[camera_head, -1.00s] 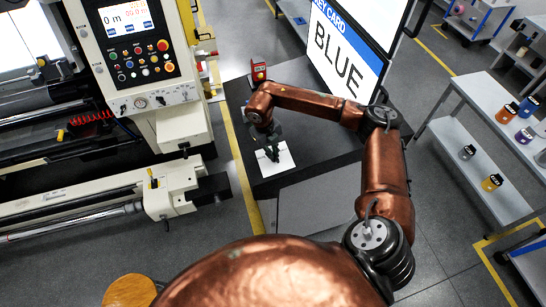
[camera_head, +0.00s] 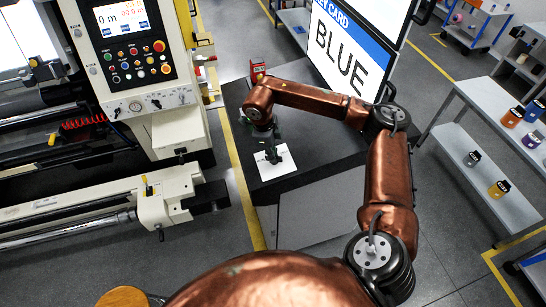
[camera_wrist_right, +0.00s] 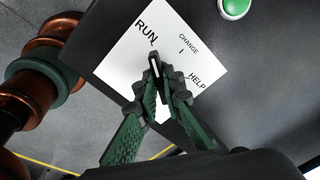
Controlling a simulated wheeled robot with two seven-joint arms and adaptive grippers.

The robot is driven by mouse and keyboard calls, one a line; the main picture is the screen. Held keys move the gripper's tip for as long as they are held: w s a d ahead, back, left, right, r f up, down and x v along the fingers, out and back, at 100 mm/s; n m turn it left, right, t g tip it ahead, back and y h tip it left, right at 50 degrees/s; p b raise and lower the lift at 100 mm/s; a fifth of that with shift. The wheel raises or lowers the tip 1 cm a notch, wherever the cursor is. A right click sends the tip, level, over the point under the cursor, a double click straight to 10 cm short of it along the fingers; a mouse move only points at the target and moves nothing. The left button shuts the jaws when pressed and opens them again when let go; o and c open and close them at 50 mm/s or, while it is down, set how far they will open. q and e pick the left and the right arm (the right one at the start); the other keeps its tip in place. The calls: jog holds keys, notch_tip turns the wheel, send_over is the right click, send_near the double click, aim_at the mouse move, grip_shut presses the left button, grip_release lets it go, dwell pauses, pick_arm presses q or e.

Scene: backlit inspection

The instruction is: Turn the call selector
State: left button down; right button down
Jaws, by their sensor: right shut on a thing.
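The call selector (camera_wrist_right: 154,62) is a small dark knob with a pale pointer line, on a white square plate (camera_wrist_right: 118,48) printed RUN, CHANGE and HELP. In the right wrist view its pointer lies toward the tick by RUN. My right gripper (camera_wrist_right: 162,82) has green-and-grey fingers shut on the knob, which hides part of it. In the head view the right gripper (camera_head: 272,152) is over the white plate (camera_head: 284,167), and the knob is too small to make out. My left gripper is in neither view.
A green button (camera_wrist_right: 234,6) sits near the plate. A display (camera_head: 345,50) reading KEY CARD BLUE stands behind the dark table (camera_head: 325,150). A red box (camera_head: 257,72) is at its far left corner. A machine with a control panel (camera_head: 130,55) is left; shelves with colored containers (camera_head: 510,117) are right.

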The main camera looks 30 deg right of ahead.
dwell(0.3)
jog(key=c, duration=2.1)
grip_release()
jog(key=r, duration=0.4)
jog(key=a+r, duration=0.1)
jog(key=r, duration=0.3)
jog(key=a+r, duration=0.1)
jog(key=r, duration=0.3)
jog(key=shift+w, duration=0.25)
jog(key=shift+d+f, duration=0.1)
